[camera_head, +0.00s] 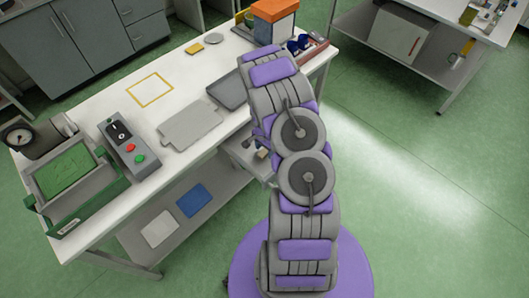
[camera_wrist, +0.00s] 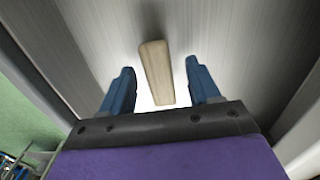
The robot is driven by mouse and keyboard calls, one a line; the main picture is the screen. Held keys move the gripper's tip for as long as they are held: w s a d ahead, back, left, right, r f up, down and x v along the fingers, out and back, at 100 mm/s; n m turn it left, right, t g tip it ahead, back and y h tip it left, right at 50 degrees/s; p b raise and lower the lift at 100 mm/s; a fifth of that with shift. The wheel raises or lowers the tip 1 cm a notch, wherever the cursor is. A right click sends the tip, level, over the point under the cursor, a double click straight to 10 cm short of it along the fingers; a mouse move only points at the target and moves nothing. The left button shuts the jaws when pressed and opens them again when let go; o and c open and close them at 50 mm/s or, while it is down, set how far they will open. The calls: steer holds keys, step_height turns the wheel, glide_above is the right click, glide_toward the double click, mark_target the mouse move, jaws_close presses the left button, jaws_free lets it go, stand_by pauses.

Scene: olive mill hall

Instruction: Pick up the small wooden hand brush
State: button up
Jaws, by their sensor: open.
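The wooden hand brush (camera_wrist: 157,72) shows in the wrist view as a pale, narrow wooden piece lying on a grey metal surface; I see no bristles. My gripper (camera_wrist: 160,88) is open, with one blue finger on each side of the wood's near end. Gaps remain on both sides, so the fingers are not closed on it. I cannot tell how far the fingertips are above the surface. In the head view my arm hides the gripper, and I cannot make out the brush for sure.
Raised grey walls (camera_wrist: 40,55) flank the metal surface in the wrist view. In the head view, a grey open drawer or bin (camera_head: 243,158) juts from below the white worktable (camera_head: 130,205). A control box (camera_head: 129,145) and green-framed tray (camera_head: 95,200) stand left. Floor to the right is clear.

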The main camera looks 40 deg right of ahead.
steer(key=shift+d+f, duration=0.35)
steer(key=shift+d, duration=0.55)
steer(key=shift+a, duration=0.8)
steer(key=shift+d+f, duration=0.1)
steer(key=shift+d, duration=0.55)
steer(key=c, duration=0.5)
steer(key=shift+a, duration=0.5)
steer(key=c, duration=0.6)
steer(key=shift+c, duration=0.2)
steer(key=shift+d, duration=0.1)
steer(key=shift+d+r, duration=0.25)
step_height(320, 180, up, 10)
steer(key=p, duration=0.1)
